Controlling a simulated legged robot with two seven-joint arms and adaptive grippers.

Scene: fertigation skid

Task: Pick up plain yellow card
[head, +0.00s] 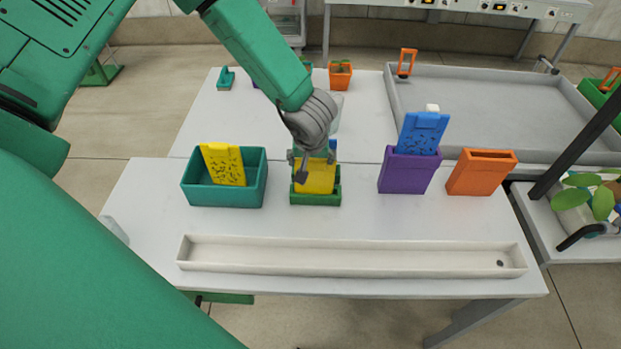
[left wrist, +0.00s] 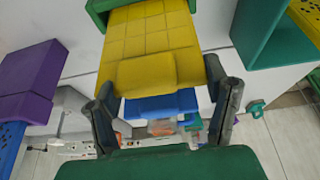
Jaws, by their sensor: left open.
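The plain yellow card (head: 317,180) stands upright in a small green holder (head: 316,199). Its face, marked with a grid of lines, and its thicker top edge fill the upper middle of the left wrist view (left wrist: 150,45). My left gripper (head: 311,158) is open at the top of this card. In the left wrist view its fingers (left wrist: 167,88) stand on either side of the card's top edge, and I cannot tell whether they touch it. A blue piece (left wrist: 160,103) shows just behind the card. My right gripper is not in view.
A speckled yellow card (head: 224,164) leans in a teal bin (head: 224,196) at left. A speckled blue card (head: 422,132) stands in a purple holder (head: 406,174); an empty orange holder (head: 480,174) is beside it. A long white trough (head: 345,258) lies in front.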

